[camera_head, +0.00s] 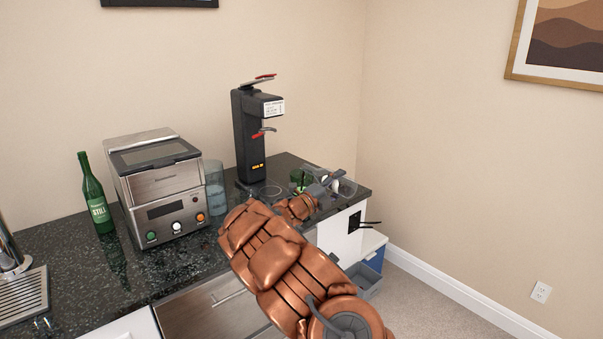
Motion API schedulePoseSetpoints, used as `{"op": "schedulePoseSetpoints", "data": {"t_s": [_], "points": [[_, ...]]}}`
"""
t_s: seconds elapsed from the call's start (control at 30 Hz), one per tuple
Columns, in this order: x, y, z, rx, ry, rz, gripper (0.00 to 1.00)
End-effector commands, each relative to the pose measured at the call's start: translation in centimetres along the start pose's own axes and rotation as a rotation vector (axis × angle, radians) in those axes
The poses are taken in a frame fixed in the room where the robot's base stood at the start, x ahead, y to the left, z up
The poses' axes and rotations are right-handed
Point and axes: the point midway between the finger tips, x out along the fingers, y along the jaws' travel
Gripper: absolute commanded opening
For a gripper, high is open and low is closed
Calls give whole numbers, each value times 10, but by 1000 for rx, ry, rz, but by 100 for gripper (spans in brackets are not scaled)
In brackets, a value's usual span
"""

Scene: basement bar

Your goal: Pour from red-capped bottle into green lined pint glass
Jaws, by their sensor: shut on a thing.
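My gripper (331,179) is at the right end of the dark counter, mostly behind my copper-coloured arm. It is shut on a small pale, see-through thing (348,187), partly hidden by the fingers; I cannot tell whether this is a bottle or a glass. A green-tinted glass (297,176) shows just left of the fingers, partly covered by the gripper, and looks like the green lined pint glass. I cannot tell whether it touches the gripper. No red bottle cap can be made out.
A clear glass (214,187) stands beside the steel countertop machine (160,190). A green bottle (95,198) stands further left. The counter (95,275) is bare at front left.

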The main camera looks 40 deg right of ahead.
Motion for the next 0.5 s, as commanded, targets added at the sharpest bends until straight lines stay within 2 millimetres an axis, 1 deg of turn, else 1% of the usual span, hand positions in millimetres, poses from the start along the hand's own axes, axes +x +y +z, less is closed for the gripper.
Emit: {"op": "schedulePoseSetpoints", "data": {"t_s": [0.5], "points": [[0, -3, 0, -14, -2, -1, 0]]}}
